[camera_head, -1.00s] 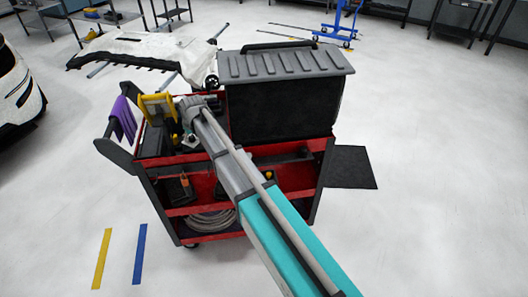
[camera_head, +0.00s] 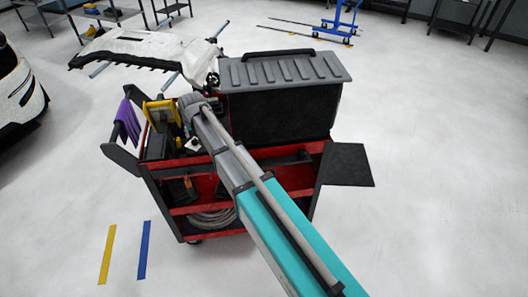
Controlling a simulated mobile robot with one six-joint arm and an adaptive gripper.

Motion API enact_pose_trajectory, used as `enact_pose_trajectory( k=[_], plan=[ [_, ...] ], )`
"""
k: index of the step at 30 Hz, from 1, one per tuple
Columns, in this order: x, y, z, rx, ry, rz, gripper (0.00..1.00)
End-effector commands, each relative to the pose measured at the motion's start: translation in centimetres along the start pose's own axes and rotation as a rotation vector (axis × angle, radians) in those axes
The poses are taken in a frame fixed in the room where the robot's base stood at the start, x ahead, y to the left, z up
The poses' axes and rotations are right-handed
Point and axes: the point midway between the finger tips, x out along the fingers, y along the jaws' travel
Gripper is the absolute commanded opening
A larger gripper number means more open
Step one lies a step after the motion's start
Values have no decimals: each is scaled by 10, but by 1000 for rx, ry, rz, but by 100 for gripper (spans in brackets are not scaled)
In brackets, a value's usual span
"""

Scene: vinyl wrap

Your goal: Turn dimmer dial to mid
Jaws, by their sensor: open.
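I cannot make out a dimmer dial in this view. My arm reaches from the lower right to the top left part of a red and black cart (camera_head: 290,171). The arm's grey far end is over the cart's top, beside a yellow-framed item (camera_head: 161,113). My gripper's fingers do not show; they seem hidden behind the arm's end. A small white item (camera_head: 192,145) sits on the cart top just below the arm's end, too small to identify.
A large black box with a ribbed grey lid (camera_head: 285,70) stands on the cart's right half. A purple cloth (camera_head: 129,121) hangs at its left. A black side shelf (camera_head: 347,165) sticks out right. A white car panel (camera_head: 150,52) lies behind. Floor at right is clear.

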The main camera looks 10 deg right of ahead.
Motion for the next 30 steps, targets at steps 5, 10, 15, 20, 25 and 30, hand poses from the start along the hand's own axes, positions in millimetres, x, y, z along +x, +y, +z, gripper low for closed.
enact_pose_trajectory(
  k=[5, 10, 15, 20, 25, 30],
  plan=[
    [-21, 0, -1, 0, 0, 0, 52],
    [-36, 0, -1, 0, 0, 0, 52],
    [-51, 0, -1, 0, 0, 0, 52],
    [-66, 0, -1, 0, 0, 0, 52],
    [-79, 1, 1, 1, -1, 1, 52],
    [-76, 19, 23, 25, -27, 10, 52]
  ],
)
